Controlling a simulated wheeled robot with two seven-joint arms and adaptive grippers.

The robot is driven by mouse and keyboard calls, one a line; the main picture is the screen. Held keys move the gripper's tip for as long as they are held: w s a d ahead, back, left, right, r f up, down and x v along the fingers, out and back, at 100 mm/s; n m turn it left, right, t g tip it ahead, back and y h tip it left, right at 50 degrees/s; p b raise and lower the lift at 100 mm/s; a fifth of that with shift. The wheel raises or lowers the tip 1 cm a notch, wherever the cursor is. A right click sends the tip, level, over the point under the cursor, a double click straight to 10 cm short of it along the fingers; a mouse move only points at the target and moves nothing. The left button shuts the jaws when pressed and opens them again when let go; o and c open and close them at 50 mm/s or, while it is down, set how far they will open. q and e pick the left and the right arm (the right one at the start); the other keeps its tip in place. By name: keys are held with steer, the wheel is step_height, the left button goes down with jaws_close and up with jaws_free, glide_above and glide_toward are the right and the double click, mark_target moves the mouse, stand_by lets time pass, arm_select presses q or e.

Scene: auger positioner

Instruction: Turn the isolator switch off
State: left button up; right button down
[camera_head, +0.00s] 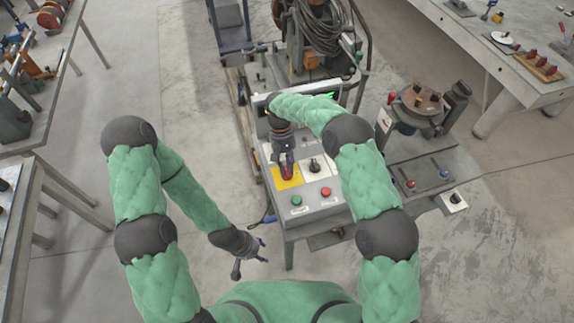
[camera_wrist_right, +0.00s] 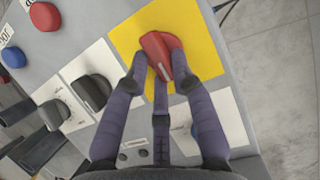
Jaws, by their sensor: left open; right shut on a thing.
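The isolator switch is a red knob (camera_head: 288,169) on a yellow plate (camera_head: 287,184) on the control panel's sloped face. It also shows in the right wrist view (camera_wrist_right: 157,47), where it sits tilted on the yellow plate (camera_wrist_right: 206,58). My right gripper (camera_head: 284,159) is over the knob and shut on it, with its fingers around the red handle; it shows in the right wrist view (camera_wrist_right: 164,76). The fingers partly hide the knob. My left gripper (camera_head: 250,256) hangs open and empty, low and left of the panel.
Beside the yellow plate are a black selector knob (camera_head: 315,165), a green button (camera_head: 297,200) and a red button (camera_head: 326,191). A machine with a round table (camera_head: 423,99) stands to the right. Workbenches line both sides. The floor at left is mostly clear.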

steer(key=c, duration=1)
jaws_free()
steer(key=shift+c, duration=0.2)
steer(key=shift+w, duration=0.1)
steer(key=v, duration=1.2)
steer(key=shift+a+f, duration=0.1)
